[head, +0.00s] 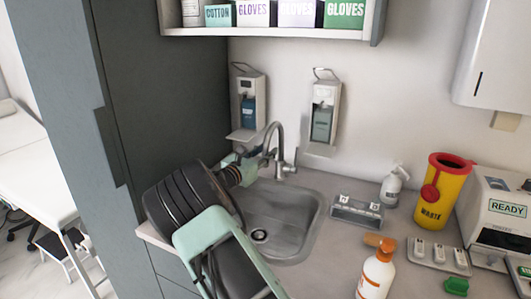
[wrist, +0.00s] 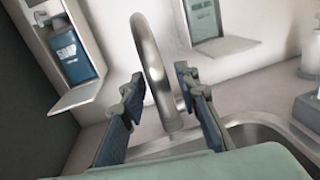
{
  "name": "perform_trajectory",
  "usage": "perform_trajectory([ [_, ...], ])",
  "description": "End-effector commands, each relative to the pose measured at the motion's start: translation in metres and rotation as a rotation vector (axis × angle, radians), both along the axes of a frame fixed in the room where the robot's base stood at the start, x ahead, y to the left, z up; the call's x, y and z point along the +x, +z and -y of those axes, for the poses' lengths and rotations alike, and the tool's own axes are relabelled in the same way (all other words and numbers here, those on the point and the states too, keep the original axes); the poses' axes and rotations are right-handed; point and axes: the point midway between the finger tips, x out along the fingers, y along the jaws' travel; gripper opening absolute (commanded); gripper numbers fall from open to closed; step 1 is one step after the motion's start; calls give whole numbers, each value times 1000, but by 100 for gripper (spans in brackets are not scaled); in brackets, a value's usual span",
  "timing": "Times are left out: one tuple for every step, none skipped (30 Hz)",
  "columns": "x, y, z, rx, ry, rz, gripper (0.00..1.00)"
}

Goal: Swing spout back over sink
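The metal gooseneck spout (head: 275,127) rises from the tap base behind the sink (head: 309,226) and curves to the left. Its free end comes down near the sink's back left corner, partly hidden by my gripper (head: 261,157). In the wrist view the spout (wrist: 151,60) passes between the two fingers of my gripper (wrist: 158,88). The fingers are open, with a gap to the spout on each side. I cannot tell whether either finger touches it.
Two wall dispensers (head: 248,104) (head: 323,118) hang behind the tap. A tall dark cabinet (head: 165,80) stands close on the left.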

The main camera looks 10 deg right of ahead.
Motion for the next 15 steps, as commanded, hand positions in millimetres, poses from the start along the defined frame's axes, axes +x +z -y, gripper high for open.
perform_trajectory([
  [0, 0, 0, -1, 1, -1, 33],
  [0, 0, 0, -1, 1, -1, 33],
  [0, 0, 0, -1, 1, -1, 33],
  [0, 0, 0, -2, 1, -1, 33],
  [0, 0, 0, -2, 1, -1, 33],
  [0, 0, -1, -2, 2, -1, 33],
  [0, 0, -1, -2, 2, -1, 33],
  [0, 0, -1, -2, 2, -1, 33],
  [-1, 0, -2, -2, 2, -2, 33],
  [-2, 0, -3, -2, 3, -2, 33],
  [-3, 0, -5, -2, 3, -3, 33],
  [-6, 0, -8, -2, 4, -3, 33],
  [-9, 0, -11, -2, 4, -3, 33],
  [-13, 0, -14, -2, 4, -3, 33],
  [-18, 0, -19, -2, 4, -3, 33],
])
